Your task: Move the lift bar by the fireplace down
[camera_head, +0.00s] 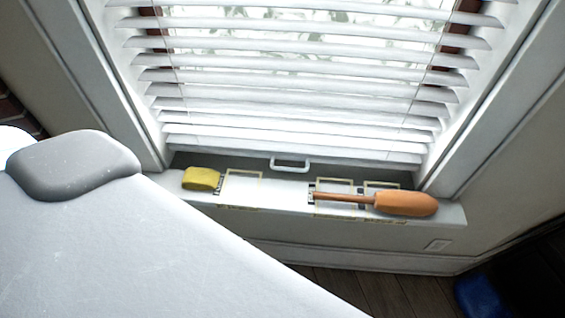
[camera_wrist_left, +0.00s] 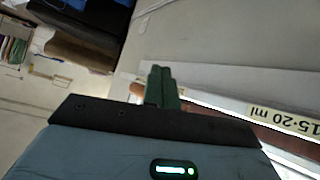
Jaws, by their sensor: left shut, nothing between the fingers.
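The lift bar (camera_head: 290,166) is a small white U-shaped handle below the lowest slats of the white blind (camera_head: 290,100), just above the sill, in the head view. In the left wrist view my left gripper (camera_wrist_left: 162,72) shows two dark green fingers side by side, shut and empty. A pale ledge with a "15-20 ml" label (camera_wrist_left: 285,120) lies to the right of the fingers. The lift bar is not recognisable in the wrist view. My left gripper's fingers are not visible in the head view, so its distance to the bar is unclear. My right gripper is in neither view.
On the window sill (camera_head: 275,190) lie a yellow block (camera_head: 202,179) and an orange-handled tool (camera_head: 405,203). Window frame sides flank the blind. My own pale arm part fills the lower left of the head view. A blue object (camera_head: 482,297) is at lower right.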

